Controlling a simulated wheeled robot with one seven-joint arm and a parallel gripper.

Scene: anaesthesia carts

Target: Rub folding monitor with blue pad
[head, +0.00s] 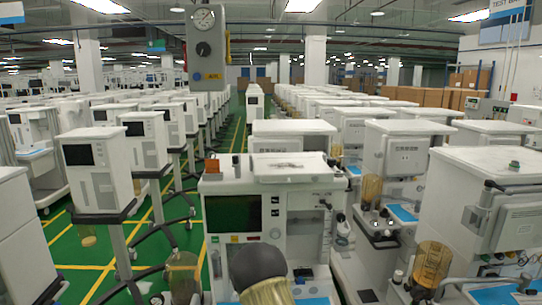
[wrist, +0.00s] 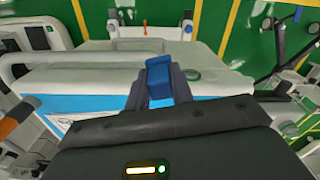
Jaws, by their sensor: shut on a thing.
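In the wrist view my gripper (wrist: 160,88) is shut on a small blue pad (wrist: 158,68), which sticks out past the dark fingers. The pad appears above a white cart top with a light-blue sheet (wrist: 85,92); I cannot tell whether it touches anything. In the head view the nearest white cart carries a dark screen panel (head: 233,214) on its front. I cannot tell for sure whether this is the folding monitor. My gripper and the pad cannot be made out in the head view.
A grey gauge box (head: 207,48) hangs above the nearest cart. Another white cart (head: 480,205) stands close on the right, with an amber canister (head: 432,264) before it. Rows of carts stretch back. Green floor (head: 150,245) with yellow lines shows at the left.

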